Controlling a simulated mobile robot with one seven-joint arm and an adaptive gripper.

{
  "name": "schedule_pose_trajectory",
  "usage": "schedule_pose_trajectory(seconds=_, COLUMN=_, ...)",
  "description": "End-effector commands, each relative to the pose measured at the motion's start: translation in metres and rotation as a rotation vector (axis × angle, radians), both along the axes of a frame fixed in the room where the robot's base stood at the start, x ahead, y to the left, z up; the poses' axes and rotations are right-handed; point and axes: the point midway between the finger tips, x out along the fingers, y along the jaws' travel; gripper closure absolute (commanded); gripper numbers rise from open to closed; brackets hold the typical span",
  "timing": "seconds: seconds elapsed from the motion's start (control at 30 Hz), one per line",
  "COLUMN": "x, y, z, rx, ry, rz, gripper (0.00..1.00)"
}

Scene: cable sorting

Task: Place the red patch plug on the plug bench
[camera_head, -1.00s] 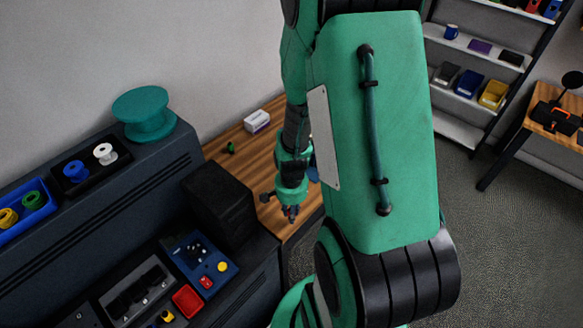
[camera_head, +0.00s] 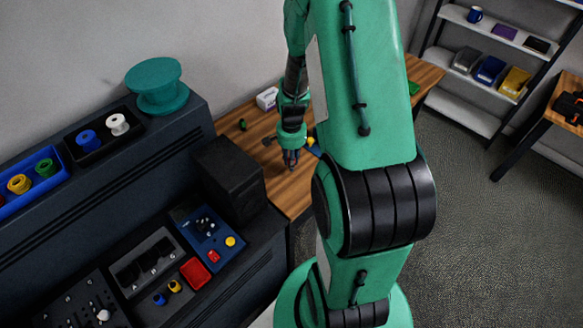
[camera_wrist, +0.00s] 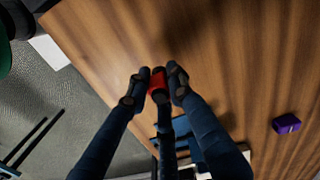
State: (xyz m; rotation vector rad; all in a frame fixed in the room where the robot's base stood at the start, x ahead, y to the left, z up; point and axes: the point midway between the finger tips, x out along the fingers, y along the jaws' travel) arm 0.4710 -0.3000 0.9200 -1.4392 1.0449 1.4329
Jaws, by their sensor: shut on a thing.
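The red patch plug (camera_wrist: 157,84) is between the dark fingertips of my gripper (camera_wrist: 156,80) in the wrist view. The fingers are shut on it. Wooden top (camera_wrist: 235,75) lies beneath the plug; I cannot tell whether the plug touches it. In the head view my gripper (camera_head: 290,162) points down over the wooden bench (camera_head: 285,188), which I take to be the plug bench. The plug itself cannot be made out there.
A purple item (camera_wrist: 286,123) lies on the wood in the wrist view. A white box (camera_head: 267,98) and a small green item (camera_head: 242,124) are on the bench. A black box (camera_head: 230,180) stands on the dark console at its left.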

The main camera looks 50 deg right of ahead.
Motion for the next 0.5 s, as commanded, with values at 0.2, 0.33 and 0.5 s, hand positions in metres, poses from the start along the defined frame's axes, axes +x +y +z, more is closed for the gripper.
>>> schedule_pose_trajectory(seconds=0.2, x=0.000, y=0.000, z=0.000, rx=0.000, ry=0.000, rz=0.000, gripper=1.00)
schedule_pose_trajectory(seconds=0.33, x=-0.001, y=0.000, z=-0.004, rx=0.001, ry=0.001, rz=0.000, gripper=1.00)
schedule_pose_trajectory(seconds=0.5, x=-0.001, y=0.001, z=-0.022, rx=0.001, ry=0.003, rz=0.000, gripper=1.00)
